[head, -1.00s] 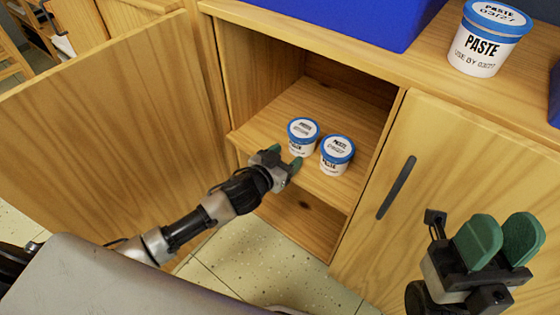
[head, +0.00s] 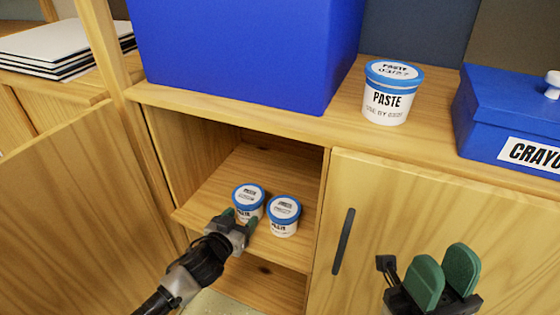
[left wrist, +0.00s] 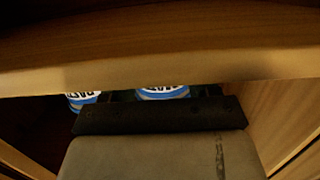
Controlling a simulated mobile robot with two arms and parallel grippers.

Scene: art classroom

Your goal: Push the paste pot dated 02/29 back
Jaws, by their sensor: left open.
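Two white paste pots with blue lids stand upright side by side on the cabinet shelf: the left pot (head: 249,197) and the right pot (head: 285,213). Their lid dates are too small to read. My left gripper (head: 239,221) is open and empty, at the front of the left pot; I cannot tell whether it touches. The left wrist view shows slivers of two pots (left wrist: 163,92) beyond the dark gripper body. A third paste pot (head: 389,95), its lid reading 03/27, stands on the cabinet top. My right gripper (head: 443,275) looks open and empty before the right door.
The cabinet's left door (head: 70,215) stands open; the right door (head: 425,200), with a dark handle (head: 343,241), is shut. A blue bin (head: 240,50) and a blue crayon box (head: 500,115) are on top. The shelf behind the pots looks clear.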

